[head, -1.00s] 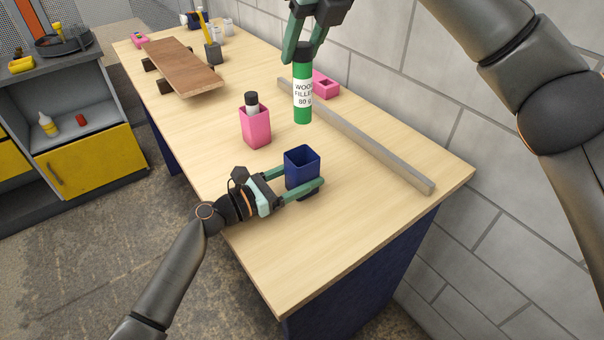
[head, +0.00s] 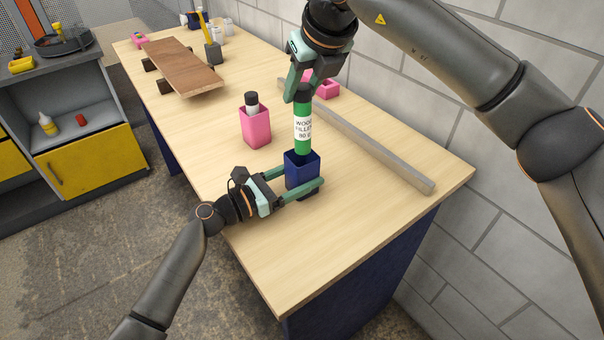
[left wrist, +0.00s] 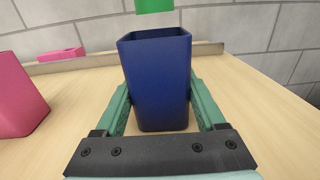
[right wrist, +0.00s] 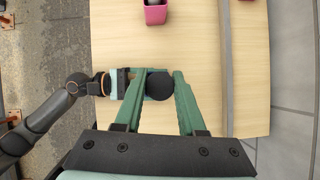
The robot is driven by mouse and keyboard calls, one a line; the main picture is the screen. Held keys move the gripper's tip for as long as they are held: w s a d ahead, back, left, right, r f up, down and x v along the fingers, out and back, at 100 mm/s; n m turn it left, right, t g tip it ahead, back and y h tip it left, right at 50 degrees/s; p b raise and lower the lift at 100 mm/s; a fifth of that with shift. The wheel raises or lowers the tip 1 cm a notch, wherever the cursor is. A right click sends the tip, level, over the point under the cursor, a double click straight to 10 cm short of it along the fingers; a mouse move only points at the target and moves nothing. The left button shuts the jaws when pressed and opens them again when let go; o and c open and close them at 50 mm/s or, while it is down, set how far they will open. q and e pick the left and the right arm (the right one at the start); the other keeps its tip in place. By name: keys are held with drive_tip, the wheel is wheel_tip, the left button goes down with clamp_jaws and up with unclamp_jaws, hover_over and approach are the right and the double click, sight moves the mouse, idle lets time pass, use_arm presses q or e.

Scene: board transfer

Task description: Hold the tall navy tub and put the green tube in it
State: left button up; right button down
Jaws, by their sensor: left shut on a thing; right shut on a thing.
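The tall navy tub (head: 301,176) stands upright near the table's front edge. My left gripper (head: 304,178) is shut on it, one finger on each side, as the left wrist view shows around the tub (left wrist: 160,85). The green tube (head: 303,130), with a white label and black cap, hangs upright from my right gripper (head: 303,90), which is shut on its cap end. In the left wrist view the tube's lower end (left wrist: 154,6) is just above the tub's rim, with a small gap. In the right wrist view the black cap (right wrist: 159,85) hides the tub below.
A pink tub (head: 256,128) holding a black-capped item stands left of the navy tub. A long grey bar (head: 370,145) lies along the wall side, near a pink block (head: 327,90). A wooden board (head: 182,68) rests farther back. The table's near end is clear.

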sight(302, 105)
drive_tip(key=shift+f, duration=1.7)
drive_tip(key=shift+c, duration=2.1)
unclamp_jaws()
drive_tip(key=shift+s+r, duration=0.1)
drive_tip(key=v, duration=1.2)
use_arm(q)
drive_tip(key=o, duration=1.3)
